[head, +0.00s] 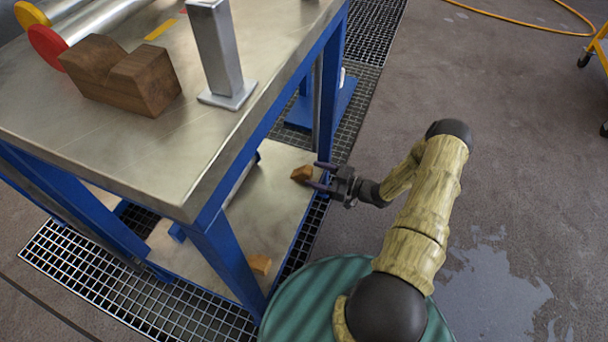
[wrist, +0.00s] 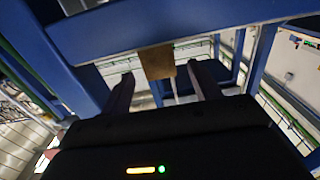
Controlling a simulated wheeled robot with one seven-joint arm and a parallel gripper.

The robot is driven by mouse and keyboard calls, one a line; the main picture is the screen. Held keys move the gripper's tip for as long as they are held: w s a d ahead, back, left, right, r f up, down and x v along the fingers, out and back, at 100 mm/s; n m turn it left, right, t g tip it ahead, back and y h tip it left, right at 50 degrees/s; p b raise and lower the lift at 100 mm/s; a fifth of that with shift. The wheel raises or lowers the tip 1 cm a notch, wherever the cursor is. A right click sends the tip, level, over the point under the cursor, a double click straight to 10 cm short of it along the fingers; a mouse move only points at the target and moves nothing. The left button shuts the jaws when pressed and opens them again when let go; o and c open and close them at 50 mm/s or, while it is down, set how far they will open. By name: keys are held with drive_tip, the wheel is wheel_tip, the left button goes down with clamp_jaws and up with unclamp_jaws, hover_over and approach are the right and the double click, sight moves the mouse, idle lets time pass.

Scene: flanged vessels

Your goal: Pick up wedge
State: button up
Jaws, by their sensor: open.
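A small brown wooden wedge (head: 301,174) is on the lower metal shelf, close to its right edge. My gripper (head: 315,174) reaches in from the right at shelf level, with its two dark fingers open and pointing at this wedge. In the wrist view the wedge (wrist: 157,60) shows ahead, in line with the gap between the fingers (wrist: 161,73). I cannot tell whether the fingers touch it. A second small wooden piece (head: 260,264) lies nearer on the same shelf, partly beside the blue leg.
The blue-framed table's steel top (head: 120,150) overhangs the shelf (head: 262,215). A blue leg (head: 222,255) stands at the near corner. On top are a notched wooden block (head: 120,78) and a metal post (head: 218,50). Floor to the right is open, with a wet patch (head: 495,290).

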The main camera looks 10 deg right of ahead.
sight(303, 169)
drive_tip(key=b+x, duration=0.3)
drive_tip(key=x, duration=0.1)
drive_tip(key=shift+w+a+b, duration=0.2)
drive_tip(key=shift+a+b, duration=0.15)
drive_tip(key=shift+b, duration=0.05)
drive_tip(key=shift+w+a+r, duration=0.15)
drive_tip(key=shift+a+r, duration=0.05)
drive_tip(key=c, duration=0.9)
drive_tip(key=shift+d, duration=0.1)
drive_tip(key=shift+c, duration=0.9)
wheel_tip(303, 169, up, 10)
drive_tip(key=p, duration=0.6)
